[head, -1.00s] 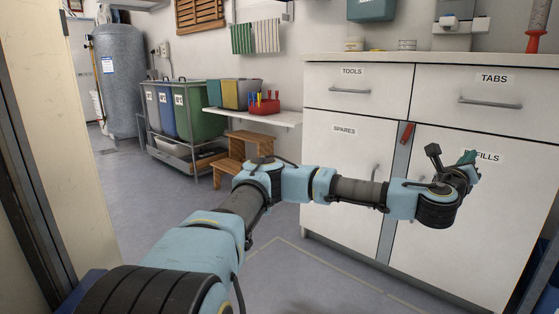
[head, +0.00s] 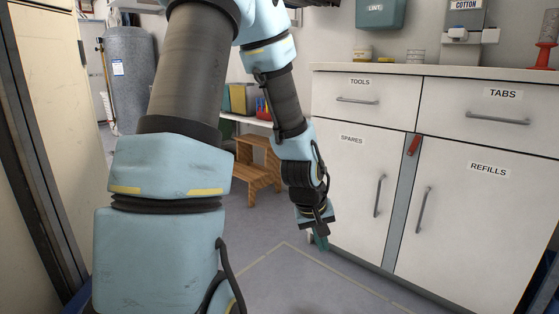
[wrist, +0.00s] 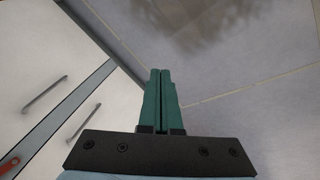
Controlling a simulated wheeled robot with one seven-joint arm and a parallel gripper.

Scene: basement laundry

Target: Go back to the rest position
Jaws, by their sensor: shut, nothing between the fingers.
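My gripper (head: 321,242) hangs at the end of my bent arm, pointing down in front of the left part of the white cabinet. In the wrist view its two green fingers (wrist: 160,100) lie together with nothing between them. Below the fingers is the grey floor. My arm is raised and folded, with the upper links filling the left middle of the head view.
The white cabinet (head: 340,190) stands close on the right, with handles (head: 379,196) sticking out and its doors and drawers shut. A wooden step stool (head: 258,175) stands behind my arm. The floor (head: 290,285) in front of the cabinet is clear.

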